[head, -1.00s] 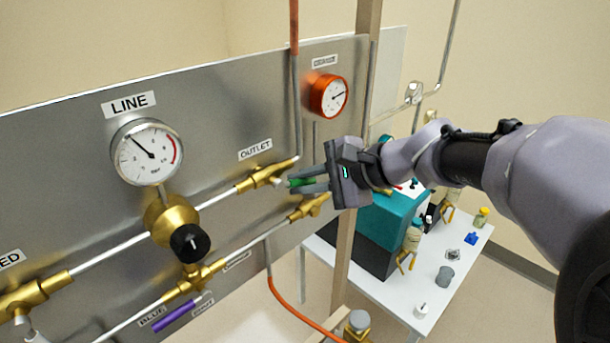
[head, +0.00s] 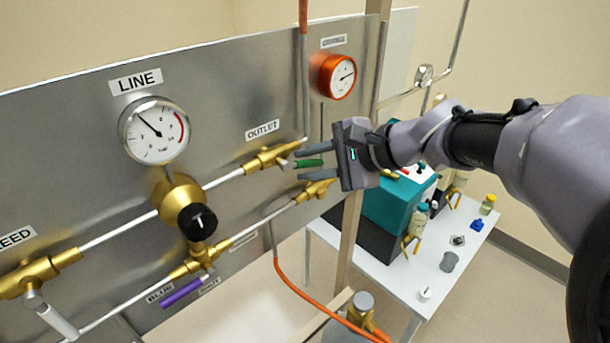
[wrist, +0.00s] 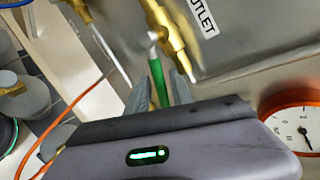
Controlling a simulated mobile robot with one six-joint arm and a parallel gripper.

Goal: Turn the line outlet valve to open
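The line outlet valve (head: 268,158) is a brass body on the steel panel, below the OUTLET label (head: 262,130). Its green-sleeved handle (head: 309,163) points right in the head view, at an angle to the rising pipe. My gripper (head: 312,163) is open, with one finger above the handle and one below it. In the wrist view the green handle (wrist: 158,82) lies between the two fingers (wrist: 160,92), with the brass valve body (wrist: 172,35) behind. Narrow gaps show beside the handle. The far end of the handle is hidden by my gripper.
A lower brass valve (head: 315,190) sits just under my gripper. The LINE gauge (head: 154,131), a black-knobbed regulator (head: 197,222), a purple handle (head: 181,294) and an orange gauge (head: 337,76) are on the panel. A post (head: 352,235) and a white table (head: 440,270) stand to the right.

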